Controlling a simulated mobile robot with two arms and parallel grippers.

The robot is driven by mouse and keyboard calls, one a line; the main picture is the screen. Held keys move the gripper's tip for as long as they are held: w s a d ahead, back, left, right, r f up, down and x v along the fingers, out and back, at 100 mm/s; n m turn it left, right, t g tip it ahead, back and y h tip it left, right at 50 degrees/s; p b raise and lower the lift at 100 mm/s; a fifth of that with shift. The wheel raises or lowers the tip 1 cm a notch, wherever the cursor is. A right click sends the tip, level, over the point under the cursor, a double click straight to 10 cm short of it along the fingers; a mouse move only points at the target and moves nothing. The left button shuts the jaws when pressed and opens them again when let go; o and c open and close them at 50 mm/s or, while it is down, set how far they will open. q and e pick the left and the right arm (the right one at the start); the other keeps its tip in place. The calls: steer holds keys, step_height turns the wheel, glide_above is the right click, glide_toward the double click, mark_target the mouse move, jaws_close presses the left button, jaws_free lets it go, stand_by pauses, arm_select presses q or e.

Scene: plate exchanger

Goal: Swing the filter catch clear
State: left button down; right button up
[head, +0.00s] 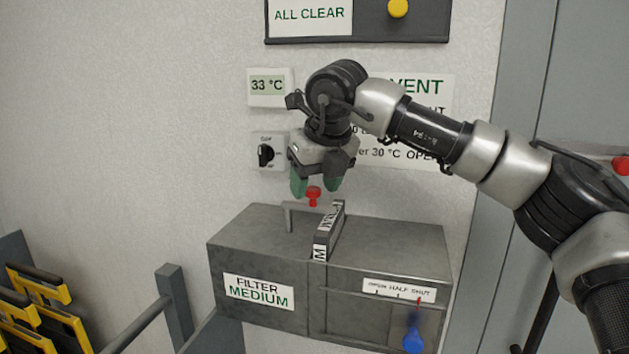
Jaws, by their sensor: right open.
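A grey filter box (380,243) marked "FILTER MEDIUM" (258,291) stands low against the wall. On its top is a small red knob (313,195), by a grey bracket-like bar (287,217), which looks like the catch. The fingers appear to sit on either side of the knob. Whether they touch it cannot be told. My left gripper is out of view.
A blue-handled lever (413,339) hangs at the box's front right under an "OPEN HALF SHUT" label (399,290). A 33 °C display (267,86) and a rotary switch (268,153) are on the wall. Yellow-black racks (42,285) and a grey rail (172,303) stand at lower left.

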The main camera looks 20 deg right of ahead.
steer(key=shift+w+f, duration=0.1)
steer(key=shift+f, duration=0.15)
jaws_close()
stand_by(0.3)
